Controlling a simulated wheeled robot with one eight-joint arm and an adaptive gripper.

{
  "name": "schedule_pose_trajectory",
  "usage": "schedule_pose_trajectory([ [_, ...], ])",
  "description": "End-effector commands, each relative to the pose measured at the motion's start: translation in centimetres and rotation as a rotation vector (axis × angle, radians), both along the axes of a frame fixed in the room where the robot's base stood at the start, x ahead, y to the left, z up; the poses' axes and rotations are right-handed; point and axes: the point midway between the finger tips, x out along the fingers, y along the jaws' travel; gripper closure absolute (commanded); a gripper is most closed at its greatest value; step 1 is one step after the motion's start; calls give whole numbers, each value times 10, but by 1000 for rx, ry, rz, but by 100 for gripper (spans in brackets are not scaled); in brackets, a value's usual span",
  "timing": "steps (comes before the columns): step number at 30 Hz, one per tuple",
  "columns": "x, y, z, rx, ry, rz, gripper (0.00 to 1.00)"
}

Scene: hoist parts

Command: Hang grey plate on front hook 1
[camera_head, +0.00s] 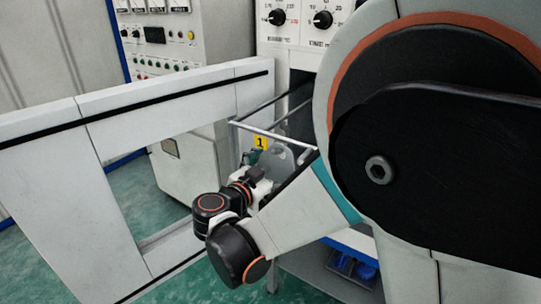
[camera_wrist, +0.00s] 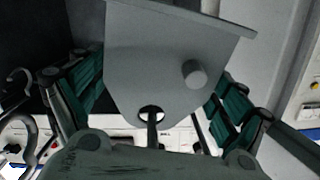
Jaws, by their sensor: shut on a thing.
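The grey plate (camera_wrist: 150,75) fills the middle of the wrist view, between the green finger pads of my gripper (camera_wrist: 154,92). It has a round hole near its narrow end and a short round peg on its face. A thin dark rod shows at the hole; I cannot tell whether it passes through. In the head view, part of the plate (camera_head: 281,158) shows beside my gripper (camera_head: 262,168), just below the yellow label 1 (camera_head: 260,142). A pale rod (camera_head: 268,134) runs above the label. The tip of front hook 1 is not clear there.
Curved metal hooks (camera_wrist: 28,138) stand at the left of the wrist view. A white frame (camera_head: 90,118) with a large opening stands left of my arm. Control cabinets (camera_head: 165,45) are behind. My own arm hides much of the right side.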

Motion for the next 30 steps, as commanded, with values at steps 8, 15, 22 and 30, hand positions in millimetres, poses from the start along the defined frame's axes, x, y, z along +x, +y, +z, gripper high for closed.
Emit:
schedule_pose_trajectory([
  [8, 0, 0, 1, -2, -1, 0, 64],
  [15, 0, 0, 1, -2, -1, 0, 7],
  [22, 0, 0, 1, -1, -1, 0, 0],
  [30, -3, 3, 0, 1, 1, 1, 0],
])
